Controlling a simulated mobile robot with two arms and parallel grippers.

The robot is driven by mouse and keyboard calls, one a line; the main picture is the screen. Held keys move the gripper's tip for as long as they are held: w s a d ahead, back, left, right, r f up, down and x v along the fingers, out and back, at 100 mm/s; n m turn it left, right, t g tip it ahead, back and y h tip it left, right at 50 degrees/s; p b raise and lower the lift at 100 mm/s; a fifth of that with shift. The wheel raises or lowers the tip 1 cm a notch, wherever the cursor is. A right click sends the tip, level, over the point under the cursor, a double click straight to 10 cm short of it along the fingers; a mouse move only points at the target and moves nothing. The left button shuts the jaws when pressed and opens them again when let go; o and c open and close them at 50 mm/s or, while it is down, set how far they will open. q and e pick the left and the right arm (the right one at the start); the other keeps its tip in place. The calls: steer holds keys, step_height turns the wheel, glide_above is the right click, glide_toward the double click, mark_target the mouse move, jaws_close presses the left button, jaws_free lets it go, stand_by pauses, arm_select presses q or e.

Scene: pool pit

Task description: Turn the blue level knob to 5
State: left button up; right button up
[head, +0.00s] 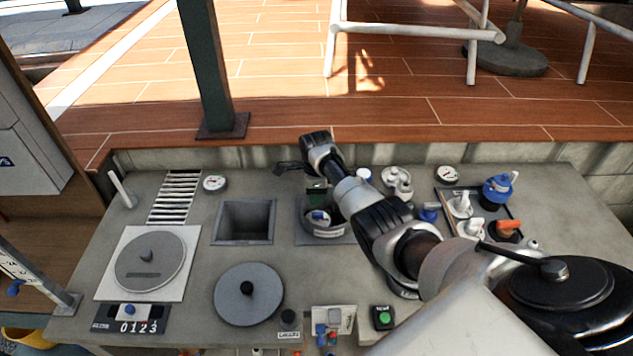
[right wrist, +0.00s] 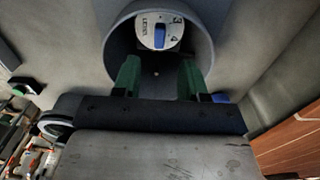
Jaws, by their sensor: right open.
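The blue level knob (right wrist: 160,37) is a small bar on a white dial (right wrist: 146,38) printed LEVEL, with a 3 and a 4 visible. It sits inside a round grey well (right wrist: 112,48). In the head view the knob (head: 319,216) is a small blue shape in the round well. My right gripper (right wrist: 158,78) is open, its two green fingers apart and short of the knob in the right wrist view. In the head view my right gripper (head: 316,188) is over the well, partly hidden by my arm. I cannot tell the knob's setting. My left gripper is not in view.
A square pit (head: 244,220) and a round lid (head: 248,293) lie left of the well. A tray (head: 454,198) with white, blue and orange valves stands at the right. A green button (head: 382,317) is in front.

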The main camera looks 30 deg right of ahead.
steer(key=shift+r, duration=1.3)
steer(key=shift+f, duration=0.1)
